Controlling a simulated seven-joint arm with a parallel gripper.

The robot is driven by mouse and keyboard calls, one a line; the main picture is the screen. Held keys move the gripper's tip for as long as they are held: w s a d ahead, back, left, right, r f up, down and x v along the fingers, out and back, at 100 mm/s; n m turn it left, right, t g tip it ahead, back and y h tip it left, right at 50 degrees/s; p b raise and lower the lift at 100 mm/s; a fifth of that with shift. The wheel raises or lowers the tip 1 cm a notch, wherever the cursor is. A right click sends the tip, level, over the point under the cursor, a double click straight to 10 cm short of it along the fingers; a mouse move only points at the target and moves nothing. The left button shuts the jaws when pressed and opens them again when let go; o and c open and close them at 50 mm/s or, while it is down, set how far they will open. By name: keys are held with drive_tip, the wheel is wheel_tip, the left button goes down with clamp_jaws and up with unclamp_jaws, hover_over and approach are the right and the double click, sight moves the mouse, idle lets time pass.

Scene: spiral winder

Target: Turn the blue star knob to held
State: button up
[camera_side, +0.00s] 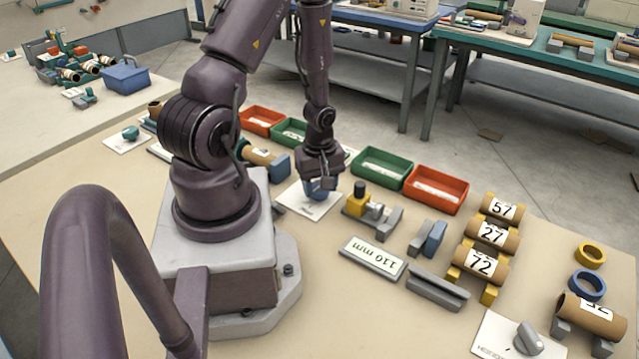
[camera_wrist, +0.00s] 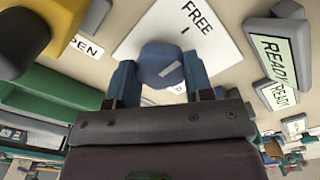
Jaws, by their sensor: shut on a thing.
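The blue star knob (camera_wrist: 161,64) stands on a white plate (camera_wrist: 212,48) in the wrist view. The plate reads "FREE" with a short tick; a second label is mostly hidden behind the knob and my gripper. A pale slanted mark shows on the knob's top. My gripper (camera_wrist: 160,76) is shut on the knob, one blue finger on each side. In the side view the blue knob (camera_side: 318,191) is partly covered by my gripper (camera_side: 322,183), which points down over its white plate (camera_side: 307,207).
A yellow block with a black knob (camera_side: 358,197) stands close right of the plate. A "110 mm" sign (camera_side: 373,257), green bin (camera_side: 380,180), red bin (camera_side: 436,207) and numbered tubes (camera_side: 491,233) lie farther right. A "READY" display (camera_wrist: 277,72) is beside the plate.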

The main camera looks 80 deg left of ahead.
drive_tip(key=m, duration=1.4)
drive_tip(key=shift+m, duration=0.3)
drive_tip(key=m, duration=0.4)
drive_tip(key=shift+m, duration=0.3)
drive_tip(key=m, duration=0.4)
drive_tip(key=shift+m, duration=0.3)
drive_tip(key=o, duration=0.9)
